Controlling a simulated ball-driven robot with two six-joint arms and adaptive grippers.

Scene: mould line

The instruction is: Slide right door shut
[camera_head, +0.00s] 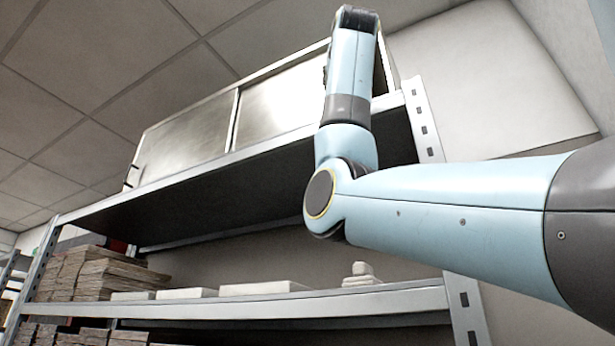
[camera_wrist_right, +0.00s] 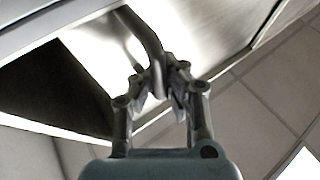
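The right door (camera_head: 276,102) is a shiny metal sliding panel in a long cabinet on top of the shelving, right of the left door (camera_head: 186,138). A dark opening shows at the cabinet's right end, and a dark gap (camera_wrist_right: 52,85) beside the bright door panel (camera_wrist_right: 205,30) shows in the right wrist view. The right door's handle (camera_wrist_right: 146,38) is a curved grey bar. My right gripper (camera_wrist_right: 160,88) has its fingers closed around this bar. In the head view my right arm hides the gripper and part of the door. My left gripper is not in view.
A shelf board (camera_head: 300,305) below carries stacked brown slabs (camera_head: 95,275) and pale flat blocks (camera_head: 265,287). A perforated metal upright (camera_head: 422,120) stands close behind my right arm. The left door's small handle (camera_head: 131,177) sticks out at the far left.

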